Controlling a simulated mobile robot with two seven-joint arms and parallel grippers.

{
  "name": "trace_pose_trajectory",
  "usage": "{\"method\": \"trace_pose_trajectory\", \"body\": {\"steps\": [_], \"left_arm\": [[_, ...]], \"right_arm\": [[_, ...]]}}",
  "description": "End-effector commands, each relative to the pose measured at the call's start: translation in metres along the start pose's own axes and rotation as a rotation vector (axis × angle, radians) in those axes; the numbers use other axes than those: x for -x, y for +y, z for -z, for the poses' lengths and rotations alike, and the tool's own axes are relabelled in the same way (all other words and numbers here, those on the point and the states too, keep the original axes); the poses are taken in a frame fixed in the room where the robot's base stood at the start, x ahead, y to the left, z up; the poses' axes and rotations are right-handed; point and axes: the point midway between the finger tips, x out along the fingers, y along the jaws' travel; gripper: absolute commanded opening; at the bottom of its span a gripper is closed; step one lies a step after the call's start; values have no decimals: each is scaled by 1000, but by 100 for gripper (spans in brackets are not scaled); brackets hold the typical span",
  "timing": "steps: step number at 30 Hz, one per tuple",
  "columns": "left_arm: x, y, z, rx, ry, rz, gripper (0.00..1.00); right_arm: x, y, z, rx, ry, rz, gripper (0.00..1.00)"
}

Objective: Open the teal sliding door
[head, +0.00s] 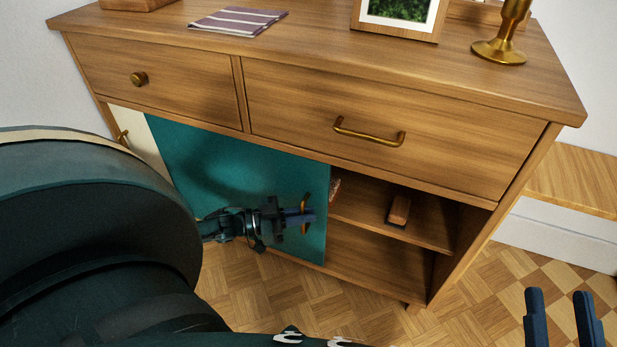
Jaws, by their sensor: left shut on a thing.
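The teal sliding door (225,170) covers the left and middle part of the sideboard's lower front. To its right the compartment stands open, with shelves showing. A brass handle (306,212) sits upright near the door's right edge. My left gripper (303,217) reaches in from the left and is shut on this handle. My arm hides the lower left of the door. My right gripper (563,318) is at the bottom right corner, away from the sideboard, with its two fingers apart and nothing between them.
The wooden sideboard (400,85) has two closed drawers above the door. A cream door (140,140) shows at the far left. A brown block (399,210) lies on the open shelf. A striped cloth (237,21), picture frame (400,22) and brass candlestick (499,48) are on top.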

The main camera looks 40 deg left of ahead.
Motion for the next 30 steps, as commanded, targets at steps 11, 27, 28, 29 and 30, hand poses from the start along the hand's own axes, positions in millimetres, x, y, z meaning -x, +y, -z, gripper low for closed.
{"method": "trace_pose_trajectory", "body": {"steps": [11,27,28,29,30], "left_arm": [[0,1,-1,1,-2,-1,14],[73,1,0,2,-7,1,14],[80,1,0,2,-7,1,14],[86,0,0,1,-7,2,14],[94,0,0,1,-6,1,14]], "right_arm": [[0,0,-3,-3,-7,-1,36],[7,-5,-11,-39,-87,-12,36],[7,-5,-12,-38,-91,-13,36],[7,-5,-12,-38,-94,-14,36],[8,-6,-14,-37,-95,-16,36]]}}
